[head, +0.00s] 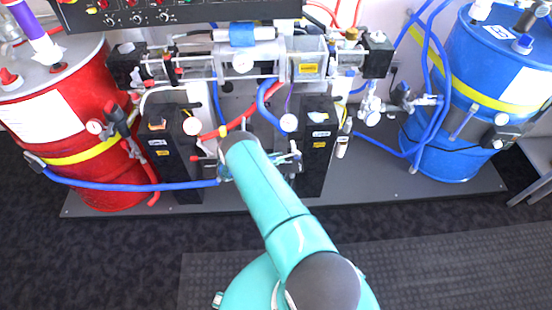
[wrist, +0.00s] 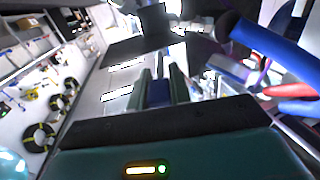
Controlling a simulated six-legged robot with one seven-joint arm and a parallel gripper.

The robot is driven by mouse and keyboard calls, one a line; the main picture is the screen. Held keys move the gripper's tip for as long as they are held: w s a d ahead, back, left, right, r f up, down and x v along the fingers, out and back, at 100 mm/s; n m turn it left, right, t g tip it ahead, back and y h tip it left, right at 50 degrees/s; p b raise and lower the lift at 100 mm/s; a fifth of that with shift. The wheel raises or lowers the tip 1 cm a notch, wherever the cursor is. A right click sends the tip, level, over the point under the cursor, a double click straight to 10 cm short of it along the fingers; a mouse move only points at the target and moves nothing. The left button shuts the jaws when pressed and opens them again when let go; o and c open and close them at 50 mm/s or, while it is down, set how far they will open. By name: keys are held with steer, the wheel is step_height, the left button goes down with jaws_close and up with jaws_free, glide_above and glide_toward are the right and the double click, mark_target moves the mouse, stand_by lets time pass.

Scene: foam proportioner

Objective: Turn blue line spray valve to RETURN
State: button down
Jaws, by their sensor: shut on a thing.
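My teal arm reaches over the middle of the machine in the head view and hides my gripper there. In the wrist view my gripper (wrist: 161,88) shows two dark green fingers shut on a small blue piece (wrist: 158,94). This piece looks like the handle of the blue line spray valve. The valve's body, its labels and the handle's exact angle cannot be made out. The foam proportioner (head: 240,62) stands in front of me, with gauges and a blue hose (head: 268,100) above my arm's end.
A red drum (head: 75,130) stands at the left and a blue drum (head: 490,85) at the right. A thick blue hose (head: 130,186) runs from the red drum toward my arm. Dark upright blocks flank the arm's end. The dark floor in front is clear.

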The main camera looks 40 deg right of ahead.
steer(key=c, duration=1.3)
jaws_free()
steer(key=shift+a, duration=0.15)
steer(key=v, duration=1.3)
steer(key=shift+w+a, duration=0.1)
steer(key=shift+a, duration=0.15)
